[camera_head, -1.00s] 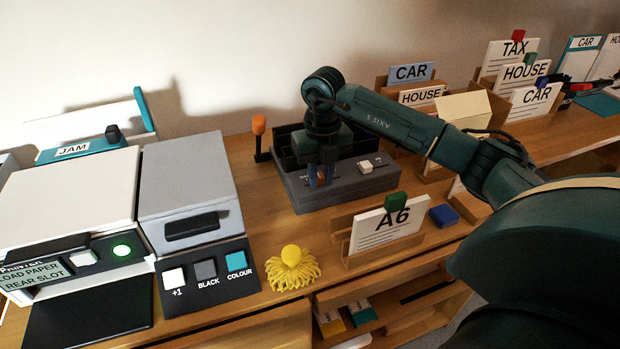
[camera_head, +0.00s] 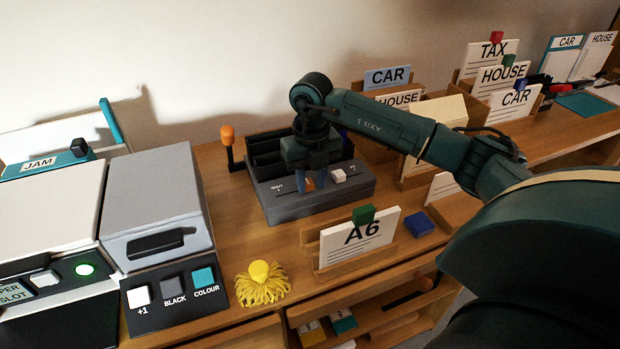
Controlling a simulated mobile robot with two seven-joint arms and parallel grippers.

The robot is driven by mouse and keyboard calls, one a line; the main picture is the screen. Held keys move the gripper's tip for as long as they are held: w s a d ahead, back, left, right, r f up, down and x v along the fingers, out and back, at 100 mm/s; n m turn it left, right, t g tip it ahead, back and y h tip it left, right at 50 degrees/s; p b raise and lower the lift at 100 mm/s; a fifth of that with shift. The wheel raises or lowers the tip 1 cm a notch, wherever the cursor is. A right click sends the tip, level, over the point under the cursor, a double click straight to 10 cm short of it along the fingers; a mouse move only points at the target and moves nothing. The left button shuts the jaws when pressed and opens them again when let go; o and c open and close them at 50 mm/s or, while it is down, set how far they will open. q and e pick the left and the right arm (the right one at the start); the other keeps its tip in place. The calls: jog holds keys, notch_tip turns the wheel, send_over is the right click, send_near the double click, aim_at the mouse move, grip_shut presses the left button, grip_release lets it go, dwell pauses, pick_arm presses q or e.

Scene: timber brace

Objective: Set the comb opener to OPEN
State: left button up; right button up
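The comb opener appears to be the dark grey machine (camera_head: 290,206) in the middle of the shelf top, with black upright slots at its back. Its front panel has a pale slider knob (camera_head: 338,176) on the right and an orange knob (camera_head: 309,184) left of it. An upright lever with an orange handle (camera_head: 227,135) stands at its left side. My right gripper (camera_head: 311,181) points down over the panel, its bluish fingers slightly apart on either side of the orange knob. Whether they touch it is unclear. The gripper hides part of the panel and its lettering. My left gripper is not in view.
A printer (camera_head: 45,215) and a grey unit with buttons (camera_head: 158,205) stand left. An A6 card holder (camera_head: 358,243), a blue block (camera_head: 418,223) and a yellow tasselled object (camera_head: 262,284) stand in front. CAR and HOUSE card holders (camera_head: 390,80) stand behind my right arm.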

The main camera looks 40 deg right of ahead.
aim_at(312, 184)
jog(key=o, duration=0.3)
jog(key=shift+d, duration=0.1)
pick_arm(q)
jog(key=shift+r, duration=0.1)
pick_arm(e)
jog(key=shift+r, duration=0.25)
pick_arm(q)
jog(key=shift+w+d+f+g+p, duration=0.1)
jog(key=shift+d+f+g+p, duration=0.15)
jog(key=shift+p, duration=0.35)
pick_arm(e)
notch_tip(312, 184, up, 13)
jog(key=shift+f, duration=0.15)
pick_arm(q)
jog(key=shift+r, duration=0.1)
